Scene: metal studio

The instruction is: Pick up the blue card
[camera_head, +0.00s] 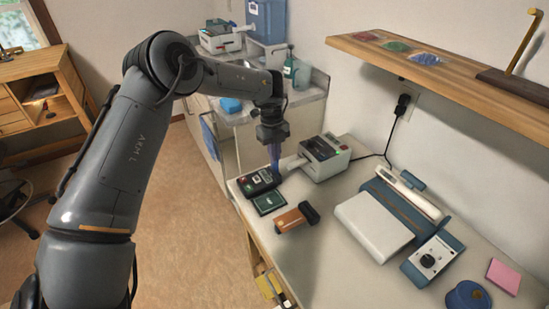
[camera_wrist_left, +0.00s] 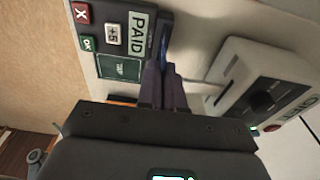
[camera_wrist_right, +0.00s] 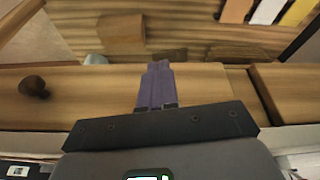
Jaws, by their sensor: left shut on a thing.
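My left gripper (camera_head: 274,168) is at the table's far left corner, over a dark card terminal (camera_head: 259,183) with keys. In the left wrist view its purple fingers (camera_wrist_left: 165,75) are close together on a thin blue piece, the blue card (camera_wrist_left: 167,45), next to the terminal's edge by the PAID label (camera_wrist_left: 138,22). The fingers hide much of the card, and I cannot tell if it still touches the terminal. My right gripper (camera_wrist_right: 157,88) shows in the right wrist view, its fingers together with nothing visible between them, before a wooden drawer front.
A white label machine (camera_head: 325,157) stands just right of my left gripper. A dark green pad (camera_head: 269,202) and an orange-brown stamp (camera_head: 297,217) lie in front. A white and blue device (camera_head: 375,225) fills the table's middle. A wooden shelf (camera_head: 455,75) overhangs the right.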

